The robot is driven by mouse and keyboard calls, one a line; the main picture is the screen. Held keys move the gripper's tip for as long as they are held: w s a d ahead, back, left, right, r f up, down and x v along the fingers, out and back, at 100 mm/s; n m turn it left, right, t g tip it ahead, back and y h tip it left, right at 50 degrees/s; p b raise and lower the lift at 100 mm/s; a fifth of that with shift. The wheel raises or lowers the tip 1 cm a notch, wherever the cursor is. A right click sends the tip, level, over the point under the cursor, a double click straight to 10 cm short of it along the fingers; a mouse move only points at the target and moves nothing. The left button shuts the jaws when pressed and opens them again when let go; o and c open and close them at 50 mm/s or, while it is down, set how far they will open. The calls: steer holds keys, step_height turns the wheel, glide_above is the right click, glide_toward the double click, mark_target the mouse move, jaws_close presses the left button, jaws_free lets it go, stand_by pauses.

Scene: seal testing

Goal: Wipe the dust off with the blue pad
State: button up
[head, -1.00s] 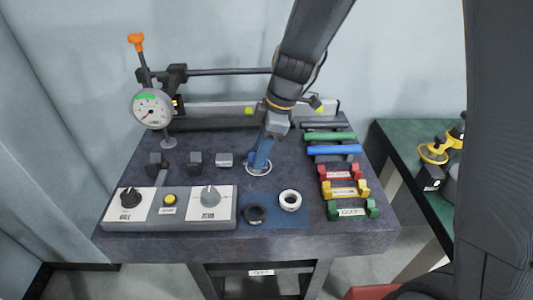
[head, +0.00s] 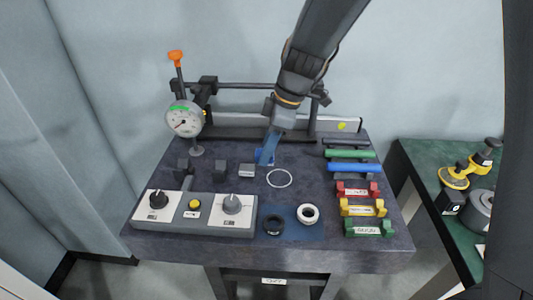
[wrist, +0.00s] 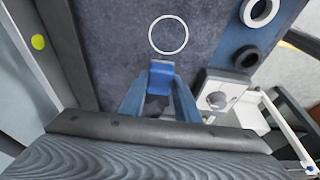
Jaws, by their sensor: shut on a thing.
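My gripper (head: 266,154) is shut on the blue pad (wrist: 160,78), which shows between its blue fingers in the wrist view. In the head view the pad (head: 264,158) is mostly hidden by the fingers. A thin white circle (head: 279,178) is marked on the dark tabletop. It also shows in the wrist view (wrist: 168,35), apart from the pad. The gripper is behind and slightly left of the circle. I make out no dust inside the circle. Whether the pad touches the table, I cannot tell.
A grey block (head: 247,171) stands close to the gripper's left. A control box (head: 194,213) and dial gauge (head: 184,119) are further left. Black (head: 273,224) and white (head: 308,213) rings lie in front on a blue mat (head: 292,234). Coloured holders (head: 362,207) line the right.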

steer(key=shift+r+p, duration=0.55)
steer(key=shift+r, duration=0.7)
